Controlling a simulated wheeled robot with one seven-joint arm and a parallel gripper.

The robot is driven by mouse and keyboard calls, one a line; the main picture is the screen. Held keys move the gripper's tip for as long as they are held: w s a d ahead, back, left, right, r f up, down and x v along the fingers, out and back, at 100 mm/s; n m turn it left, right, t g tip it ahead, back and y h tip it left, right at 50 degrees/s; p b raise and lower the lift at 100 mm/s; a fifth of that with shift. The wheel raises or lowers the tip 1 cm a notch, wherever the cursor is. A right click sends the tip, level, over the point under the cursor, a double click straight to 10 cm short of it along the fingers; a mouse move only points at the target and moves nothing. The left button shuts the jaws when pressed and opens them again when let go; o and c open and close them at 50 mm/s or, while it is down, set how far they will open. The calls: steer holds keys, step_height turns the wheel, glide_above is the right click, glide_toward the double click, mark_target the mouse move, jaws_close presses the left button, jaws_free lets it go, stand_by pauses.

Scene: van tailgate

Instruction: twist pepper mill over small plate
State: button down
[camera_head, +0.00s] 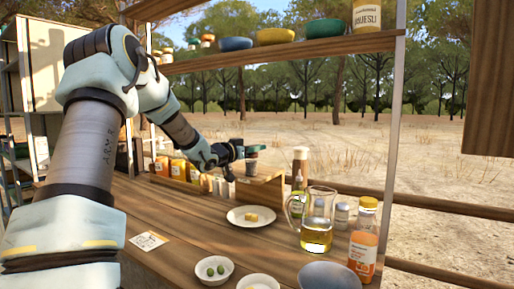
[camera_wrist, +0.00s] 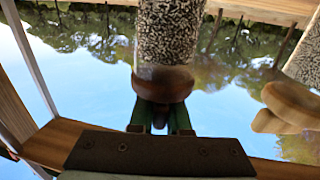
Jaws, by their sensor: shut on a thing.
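The pepper mill (camera_wrist: 166,35) has a clear body full of dark and pale specks and a brown wooden end. In the wrist view my gripper (camera_wrist: 160,118) is shut on that wooden end. In the head view my gripper (camera_head: 242,152) is at the far side of the counter, and the mill (camera_head: 252,167) looks small and dark there, its lower end hard to make out. The small plate (camera_head: 268,221) is white, with yellow pieces on it, and lies nearer than the mill. The mill appears above and behind it.
A glass jug (camera_head: 316,232) of yellow liquid, a green bottle (camera_head: 297,205) and an orange-labelled bottle (camera_head: 362,250) stand right of the plate. A bowl of olives (camera_head: 214,280) and a grey-blue bowl (camera_head: 330,277) are in front. A wooden crate (camera_head: 262,192) is behind. A shelf (camera_head: 280,50) runs above.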

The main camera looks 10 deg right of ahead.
steer(key=shift+r, duration=0.1)
steer(key=c, duration=0.9)
jaws_free()
steer(key=b+v, duration=0.2)
steer(key=v, duration=0.8)
steer(key=shift+s+a, duration=0.2)
steer(key=shift+a, duration=0.1)
